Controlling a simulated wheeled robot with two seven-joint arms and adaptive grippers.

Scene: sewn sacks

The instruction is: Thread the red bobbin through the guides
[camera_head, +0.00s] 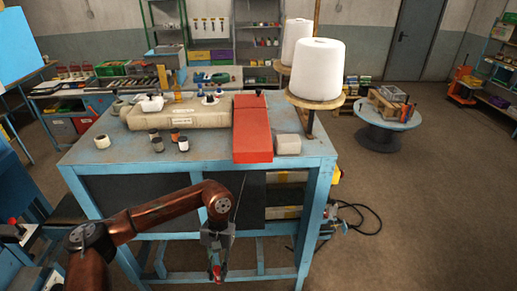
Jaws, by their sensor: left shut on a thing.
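My left gripper (217,262) points down in front of the blue table's near side, below the tabletop. It is shut on a small red thing (216,273), which looks like the red bobbin; only part of it shows between the fingers. A thin line like a thread rises from near the gripper toward the table's front edge. I cannot make out the guides clearly. My right gripper is not in view.
The blue table (110,135) carries several small spools (183,144) and a grey block (288,144). Large white cones (318,70) stand on a wooden stand at the right. A round table (383,117) and a black cable (360,215) are further right. The right floor is mostly clear.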

